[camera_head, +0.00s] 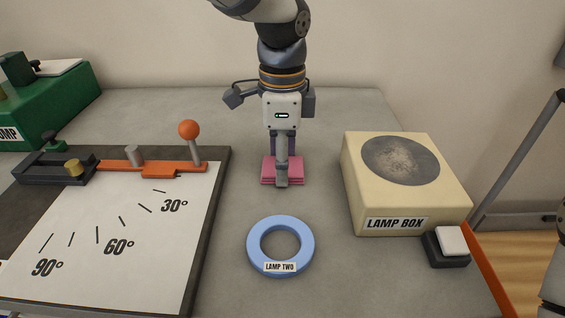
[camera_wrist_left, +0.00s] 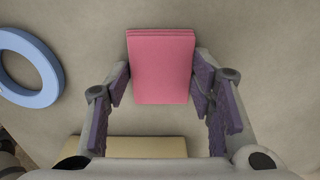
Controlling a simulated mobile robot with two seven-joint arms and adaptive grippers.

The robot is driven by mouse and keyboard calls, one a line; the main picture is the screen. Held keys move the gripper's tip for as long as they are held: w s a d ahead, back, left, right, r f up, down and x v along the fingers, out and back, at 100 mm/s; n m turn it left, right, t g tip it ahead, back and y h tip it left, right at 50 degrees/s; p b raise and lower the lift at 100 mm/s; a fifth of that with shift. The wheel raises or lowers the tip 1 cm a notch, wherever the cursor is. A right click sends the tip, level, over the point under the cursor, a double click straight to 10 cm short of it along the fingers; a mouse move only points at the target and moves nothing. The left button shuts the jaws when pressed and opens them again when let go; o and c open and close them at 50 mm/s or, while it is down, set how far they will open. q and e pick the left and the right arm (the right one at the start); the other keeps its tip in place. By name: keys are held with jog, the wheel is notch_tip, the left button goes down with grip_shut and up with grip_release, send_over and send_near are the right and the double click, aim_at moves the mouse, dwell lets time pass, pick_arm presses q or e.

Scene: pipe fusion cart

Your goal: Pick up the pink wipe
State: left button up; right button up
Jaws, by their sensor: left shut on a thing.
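The pink wipe (camera_head: 268,172) is a folded, flat pad on the grey cart top, between the angle board and the lamp box. My left gripper (camera_head: 282,178) points down over it and hides its middle in the head view. In the left wrist view the wipe (camera_wrist_left: 161,68) lies between the two purple-padded fingers of my left gripper (camera_wrist_left: 163,82), which is shut on its sides. I cannot tell whether the wipe is clear of the surface. My right gripper is not in view.
A blue ring labelled LAMP TWO (camera_head: 256,246) lies in front of the wipe. The cream lamp box (camera_head: 361,201) stands at right, with a white-topped switch (camera_head: 451,241) beside it. The angle board (camera_head: 130,240) with an orange lever (camera_head: 189,131) is at left. A green box (camera_head: 60,105) stands behind it.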

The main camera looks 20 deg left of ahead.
pick_arm(q)
jog(key=shift+r, duration=0.3)
jog(key=r, duration=0.3)
jog(key=shift+s+d+r, duration=0.1)
jog(key=shift+s+r, duration=0.15)
jog(key=s+d+r+p, duration=0.1)
jog(key=s+d+r, duration=0.2)
jog(key=s+r, duration=0.5)
jog(key=shift+s+d+r, duration=0.35)
jog(key=shift+s+r, duration=0.05)
jog(key=shift+s, duration=2.1)
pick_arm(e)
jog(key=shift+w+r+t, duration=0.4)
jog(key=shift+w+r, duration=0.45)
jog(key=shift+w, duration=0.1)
